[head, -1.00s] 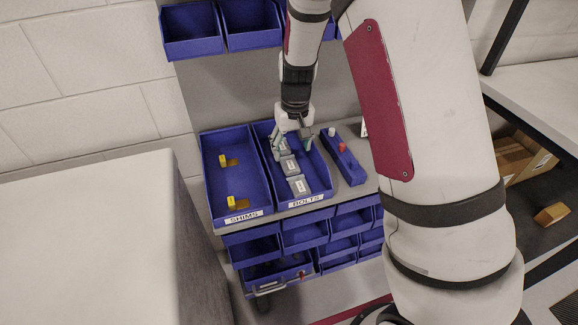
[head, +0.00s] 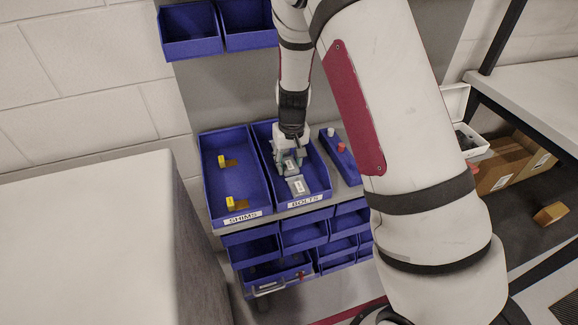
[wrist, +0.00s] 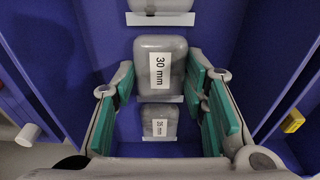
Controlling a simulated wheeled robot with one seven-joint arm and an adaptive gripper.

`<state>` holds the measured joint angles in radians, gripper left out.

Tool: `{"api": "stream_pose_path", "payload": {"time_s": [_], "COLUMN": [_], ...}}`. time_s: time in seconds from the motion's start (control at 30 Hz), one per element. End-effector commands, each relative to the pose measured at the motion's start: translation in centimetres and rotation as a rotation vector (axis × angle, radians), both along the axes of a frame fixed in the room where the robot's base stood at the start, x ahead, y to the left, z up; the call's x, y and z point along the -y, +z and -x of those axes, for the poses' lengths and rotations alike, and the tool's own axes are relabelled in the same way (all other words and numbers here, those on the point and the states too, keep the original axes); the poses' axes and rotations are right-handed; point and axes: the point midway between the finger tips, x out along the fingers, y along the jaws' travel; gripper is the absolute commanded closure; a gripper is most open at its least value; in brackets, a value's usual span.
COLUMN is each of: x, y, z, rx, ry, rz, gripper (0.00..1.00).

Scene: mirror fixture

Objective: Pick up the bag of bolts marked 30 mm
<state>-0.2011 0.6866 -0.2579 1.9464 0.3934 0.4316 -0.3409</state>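The bag of bolts marked 30 mm (wrist: 160,64) lies in the middle of a row of grey bags in the wrist view. Its white label faces up. My gripper (wrist: 162,88) is open, with teal-padded fingers apart on either side of the row; I see no contact with a bag. A smaller-looking bag (wrist: 159,122) shows lower between the fingers, its label hard to read. Another bag (wrist: 160,5) is cut off at the top. In the head view, my gripper (head: 288,166) is low inside the blue BOLTS bin (head: 318,182), partly hiding the bags.
The blue SHIMS bin (head: 208,190) with yellow-tagged pieces stands directly left. A blue block with white and red knobs (head: 343,160) stands right. Bin walls are close on both sides. Blue bins (head: 190,45) hang above, and more sit below the shelf.

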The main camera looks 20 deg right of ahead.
Motion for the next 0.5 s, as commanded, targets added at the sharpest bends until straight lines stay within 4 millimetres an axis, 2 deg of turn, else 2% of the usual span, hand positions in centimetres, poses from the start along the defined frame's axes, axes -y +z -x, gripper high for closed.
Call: {"api": "stream_pose_path", "payload": {"time_s": [0.03,0.07,0.1,0.37,0.5], "x": [0.0,0.0,0.0,0.0,0.0], "y": [0.0,0.0,0.0,0.1,1.3], "z": [0.0,0.0,0.0,0.0,-0.1], "rx": [0.000,0.000,0.000,0.000,0.003], "ry": [0.000,0.000,0.000,0.000,0.002], "rz": [0.000,0.000,0.000,0.000,0.000], "gripper": [0.80,0.87,0.89,0.89,0.89]}}
